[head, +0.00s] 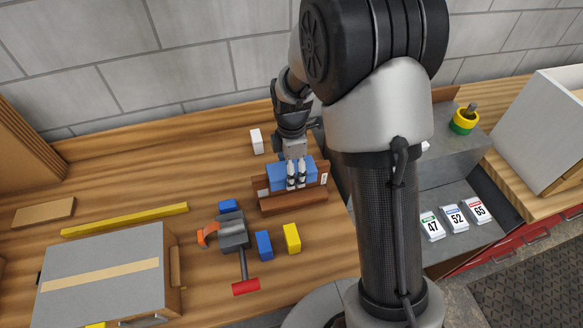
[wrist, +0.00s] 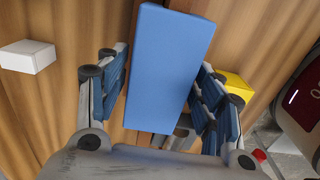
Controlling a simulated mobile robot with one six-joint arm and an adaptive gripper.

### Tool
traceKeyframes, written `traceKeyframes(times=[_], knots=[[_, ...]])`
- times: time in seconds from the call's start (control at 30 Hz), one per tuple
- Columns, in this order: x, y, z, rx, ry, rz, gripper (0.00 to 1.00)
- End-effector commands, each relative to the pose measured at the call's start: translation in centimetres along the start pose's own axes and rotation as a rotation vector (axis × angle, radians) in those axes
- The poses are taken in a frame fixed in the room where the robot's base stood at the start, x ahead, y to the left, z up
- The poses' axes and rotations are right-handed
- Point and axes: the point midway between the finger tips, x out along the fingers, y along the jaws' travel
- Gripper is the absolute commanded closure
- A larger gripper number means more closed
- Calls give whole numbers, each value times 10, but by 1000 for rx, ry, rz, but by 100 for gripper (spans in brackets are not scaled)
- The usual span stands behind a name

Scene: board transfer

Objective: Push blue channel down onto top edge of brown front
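The blue channel (head: 278,181) is a long blue piece at the middle of the bench in the head view, lying lengthwise along the brown front (head: 292,204). The brown front shows below it and at both ends. I cannot tell whether the channel is seated on its top edge or just above it. My gripper (head: 296,176) reaches down from behind, one finger's links visible on the channel's near side. In the wrist view, the fingers of my gripper (wrist: 163,100) lie along both long sides of the channel (wrist: 168,65). They look closed on it; the pad contact is partly hidden.
A clamp (head: 233,232), a blue block (head: 264,245) and a yellow block (head: 292,238) lie in front. A white box (head: 257,141) stands behind left. A grey-topped cabinet (head: 100,275) and a yellow bar (head: 125,219) are at left. My arm hides the bench's right part.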

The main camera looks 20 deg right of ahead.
Motion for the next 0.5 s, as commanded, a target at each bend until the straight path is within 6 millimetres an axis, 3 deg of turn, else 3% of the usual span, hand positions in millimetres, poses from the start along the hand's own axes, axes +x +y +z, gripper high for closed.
traceKeyframes(times=[0.13, 0.5], knots=[[0, 0, 0, 0, 0, 0, 27], [-4, 1, 0, 0, 0, 2, 27]])
